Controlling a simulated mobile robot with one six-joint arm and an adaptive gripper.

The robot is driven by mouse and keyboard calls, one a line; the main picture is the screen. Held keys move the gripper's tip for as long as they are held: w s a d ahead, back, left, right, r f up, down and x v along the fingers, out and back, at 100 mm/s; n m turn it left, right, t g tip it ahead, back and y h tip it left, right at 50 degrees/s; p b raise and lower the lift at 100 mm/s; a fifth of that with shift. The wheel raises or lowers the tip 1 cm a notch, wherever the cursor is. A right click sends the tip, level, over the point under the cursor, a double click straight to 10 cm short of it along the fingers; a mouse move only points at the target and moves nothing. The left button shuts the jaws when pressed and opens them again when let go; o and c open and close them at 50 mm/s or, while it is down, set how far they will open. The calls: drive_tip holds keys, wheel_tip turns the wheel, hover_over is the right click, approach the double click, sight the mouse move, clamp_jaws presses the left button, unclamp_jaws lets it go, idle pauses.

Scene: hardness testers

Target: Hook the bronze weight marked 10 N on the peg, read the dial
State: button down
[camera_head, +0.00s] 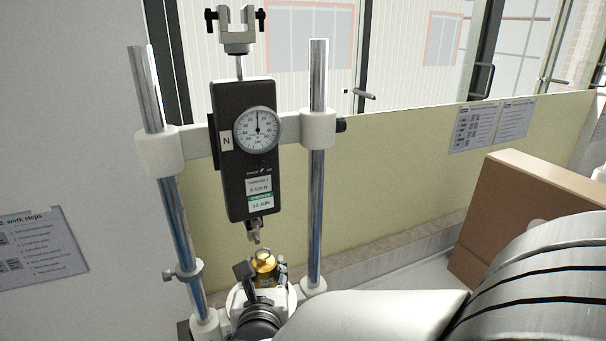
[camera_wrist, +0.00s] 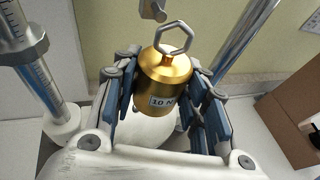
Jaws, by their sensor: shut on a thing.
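The bronze weight (camera_wrist: 172,70) is a gold-coloured cylinder with a "10 N" label and a hexagonal metal ring (camera_wrist: 174,40) on top. My gripper (camera_wrist: 163,98) is shut on it, one finger on each side. The weight also shows in the head view (camera_head: 264,266), upright below the force gauge (camera_head: 245,150). The peg (camera_head: 254,231) is a small metal hook at the gauge's lower end. In the wrist view the peg (camera_wrist: 153,10) is just above and left of the ring, apparently apart from it. The dial (camera_head: 257,130) shows its needle pointing near the top.
Two chrome columns (camera_head: 317,170) flank the gauge, with white clamps. A cardboard box (camera_head: 520,215) stands at the right. A yellow panel (camera_head: 400,170) stands behind. A work-steps sheet (camera_head: 42,250) hangs at the left.

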drive_tip(key=w, duration=0.1)
drive_tip(key=w+a, duration=0.1)
drive_tip(key=w, duration=0.1)
drive_tip(key=w+a, duration=0.1)
drive_tip(key=shift+w+a+p, duration=0.15)
drive_tip(key=shift+w+p, duration=0.25)
idle(0.6)
idle(0.4)
